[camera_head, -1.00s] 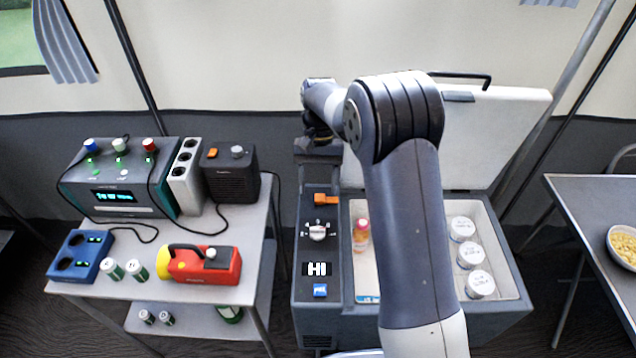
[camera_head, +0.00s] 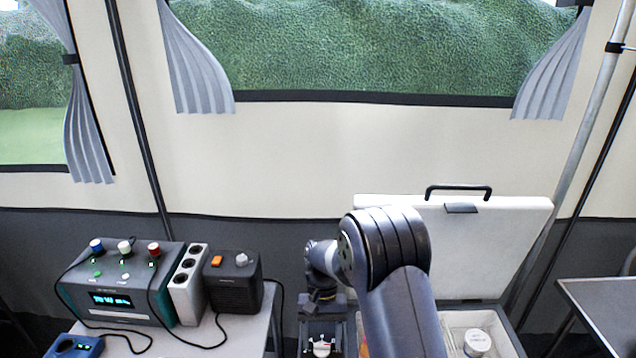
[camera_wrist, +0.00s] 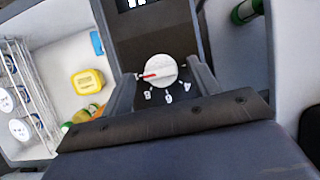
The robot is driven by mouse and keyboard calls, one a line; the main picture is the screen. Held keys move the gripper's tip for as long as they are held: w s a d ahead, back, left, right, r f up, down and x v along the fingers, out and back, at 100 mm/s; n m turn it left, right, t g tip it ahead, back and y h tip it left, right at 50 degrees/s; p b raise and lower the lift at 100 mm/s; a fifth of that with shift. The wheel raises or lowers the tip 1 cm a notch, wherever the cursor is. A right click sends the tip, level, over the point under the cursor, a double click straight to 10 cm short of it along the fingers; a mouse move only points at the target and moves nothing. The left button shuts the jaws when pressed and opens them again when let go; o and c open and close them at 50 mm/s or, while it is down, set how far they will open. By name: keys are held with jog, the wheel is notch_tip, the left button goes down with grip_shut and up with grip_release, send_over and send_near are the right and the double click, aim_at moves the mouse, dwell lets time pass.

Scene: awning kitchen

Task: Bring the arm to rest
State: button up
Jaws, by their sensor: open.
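My arm reaches forward over the open cooler's left side, its elbow bent high in the head view. My gripper (camera_wrist: 163,88) is open in the wrist view, with its two fingers apart and nothing between them held. A white dial with a red pointer (camera_wrist: 160,70) shows between and beyond the fingers, on the cooler's dark control panel (camera_wrist: 155,33). I cannot tell how far above the dial the fingers are. In the head view the gripper (camera_head: 321,335) is small and points down over the panel.
The cooler's white lid (camera_head: 480,240) stands open behind my arm. Inside are a yellow container (camera_wrist: 88,82) and white-lidded jars (camera_wrist: 19,129). A table at left carries a device with colored knobs (camera_head: 120,285) and a black box (camera_head: 233,285). Another table (camera_head: 600,310) stands at right.

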dwell(0.3)
